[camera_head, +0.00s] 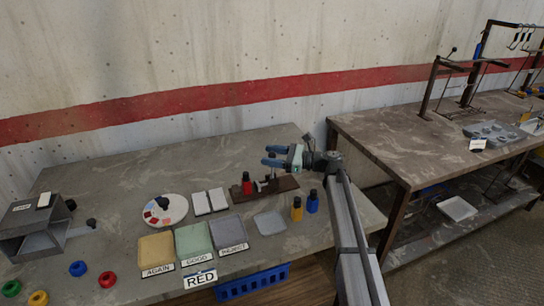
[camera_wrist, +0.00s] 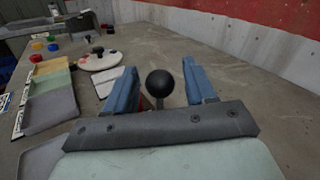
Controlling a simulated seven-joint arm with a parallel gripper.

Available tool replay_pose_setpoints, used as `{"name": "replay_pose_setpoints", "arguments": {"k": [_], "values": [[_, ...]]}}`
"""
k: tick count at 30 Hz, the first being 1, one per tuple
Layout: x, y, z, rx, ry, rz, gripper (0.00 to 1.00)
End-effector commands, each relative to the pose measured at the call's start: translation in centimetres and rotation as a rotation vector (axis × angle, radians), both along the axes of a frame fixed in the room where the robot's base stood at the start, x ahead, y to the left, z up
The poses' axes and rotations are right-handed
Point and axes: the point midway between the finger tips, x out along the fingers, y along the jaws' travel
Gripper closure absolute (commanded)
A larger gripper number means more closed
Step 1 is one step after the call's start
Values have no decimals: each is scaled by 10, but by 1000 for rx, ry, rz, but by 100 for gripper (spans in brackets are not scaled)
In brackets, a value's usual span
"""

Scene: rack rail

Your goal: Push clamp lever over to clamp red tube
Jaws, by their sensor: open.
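The clamp stands on a dark brown base (camera_head: 284,186) on the grey table, in the middle of the head view. The red tube (camera_head: 247,187) is upright with a dark cap at the left end of this base. My gripper (camera_head: 268,155) is above the base, pointing left, with blue fingers apart. In the wrist view the lever's black ball knob (camera_wrist: 160,83) shows between the two open fingers (camera_wrist: 159,72), with a gap on each side. The lever's stem below is mostly hidden by my gripper. A sliver of red shows beside the left finger.
Yellow and blue capped tubes (camera_head: 297,209) (camera_head: 312,202) stand right of the clamp. Trays labelled AGAIN, GOOD and REJECT (camera_head: 192,240) lie in front, with a RED sign (camera_head: 200,279). The table behind is clear.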

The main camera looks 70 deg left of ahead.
Motion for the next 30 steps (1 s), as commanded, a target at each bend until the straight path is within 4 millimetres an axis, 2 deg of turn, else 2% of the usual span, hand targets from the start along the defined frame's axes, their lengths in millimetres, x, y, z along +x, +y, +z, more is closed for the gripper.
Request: {"name": "replay_pose_setpoints", "arguments": {"k": [6, 24, 30], "values": [[0, 0, 0, 0, 0, 0, 45], [0, 0, 0, 0, 0, 0, 100], [0, 0, 0, 0, 0, 0, 100]]}}
